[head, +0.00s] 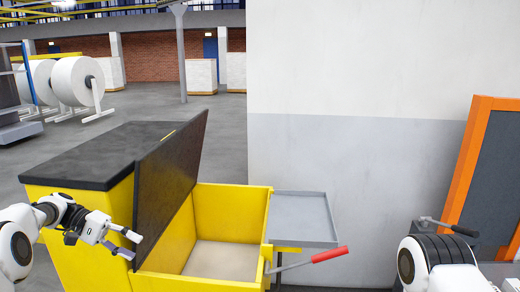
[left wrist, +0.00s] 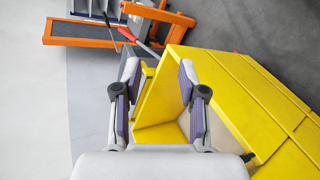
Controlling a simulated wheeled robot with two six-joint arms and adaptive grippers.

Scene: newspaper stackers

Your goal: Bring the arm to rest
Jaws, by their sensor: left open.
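My left gripper (head: 131,244) is open and empty in the head view. It is in front of the yellow box with the raised dark lid (head: 172,180), at the lid's left side. In the left wrist view the two fingers of my left gripper (left wrist: 160,92) stand apart with nothing between them, and the yellow box (left wrist: 155,130) shows behind them. My right arm shows at the lower right of the head view, but its gripper is not visible.
The open yellow bin (head: 230,215) has a pale floor. A grey tray (head: 303,218) and a red-handled lever (head: 328,254) stick out at its right. An orange-framed dark panel (head: 467,165) stands far right. White rolls (head: 77,82) stand at the back left.

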